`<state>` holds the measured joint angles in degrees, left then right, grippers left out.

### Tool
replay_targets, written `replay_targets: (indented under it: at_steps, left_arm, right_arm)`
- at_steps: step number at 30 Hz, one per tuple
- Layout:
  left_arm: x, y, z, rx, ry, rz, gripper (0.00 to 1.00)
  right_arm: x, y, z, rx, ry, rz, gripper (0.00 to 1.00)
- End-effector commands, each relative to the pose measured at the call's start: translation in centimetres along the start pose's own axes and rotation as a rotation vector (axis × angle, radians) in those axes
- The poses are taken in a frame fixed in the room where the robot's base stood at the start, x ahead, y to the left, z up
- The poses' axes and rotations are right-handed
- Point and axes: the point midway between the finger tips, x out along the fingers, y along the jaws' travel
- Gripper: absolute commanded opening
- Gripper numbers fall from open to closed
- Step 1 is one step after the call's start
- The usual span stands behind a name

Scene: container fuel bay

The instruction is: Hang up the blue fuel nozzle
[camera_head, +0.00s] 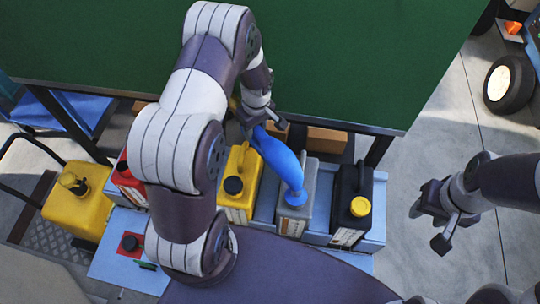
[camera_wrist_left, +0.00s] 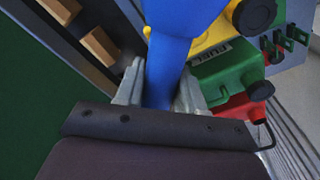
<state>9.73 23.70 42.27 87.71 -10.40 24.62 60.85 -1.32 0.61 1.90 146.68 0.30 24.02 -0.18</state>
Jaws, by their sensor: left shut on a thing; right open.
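The blue fuel nozzle (camera_head: 281,160) slants from my left gripper down to the right in the head view. Its lower end overlaps the grey canister; I cannot tell whether it touches it or is above it. My left gripper (camera_head: 257,120) is shut on its upper end. In the left wrist view the nozzle (camera_wrist_left: 168,62) runs between the two fingers of the left gripper (camera_wrist_left: 160,92). My right gripper (camera_head: 436,219) is open and empty, over the floor at the right. No holder for the nozzle can be made out.
Yellow (camera_head: 239,188), grey (camera_head: 296,214) and black (camera_head: 352,200) canisters stand in a row on a blue-grey rack (camera_head: 373,214). A red canister (camera_head: 128,178) is partly behind my left arm. A green board (camera_head: 350,60) spans the back.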

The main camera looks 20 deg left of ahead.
Motion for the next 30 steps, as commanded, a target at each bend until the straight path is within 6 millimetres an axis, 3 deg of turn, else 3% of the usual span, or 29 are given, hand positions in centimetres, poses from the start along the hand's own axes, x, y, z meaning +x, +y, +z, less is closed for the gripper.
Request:
replay_targets:
  at_steps: [27,30]
  left_arm:
    - [-11.3,-0.1,-1.0,0.000,0.002,0.003,0.00]
    - [-11.7,-0.2,-1.0,0.000,0.001,0.002,0.00]
  right_arm:
    - [-8.6,0.0,-1.0,0.000,0.000,0.000,0.43]
    - [-8.9,0.0,-1.1,0.000,0.000,0.000,0.43]
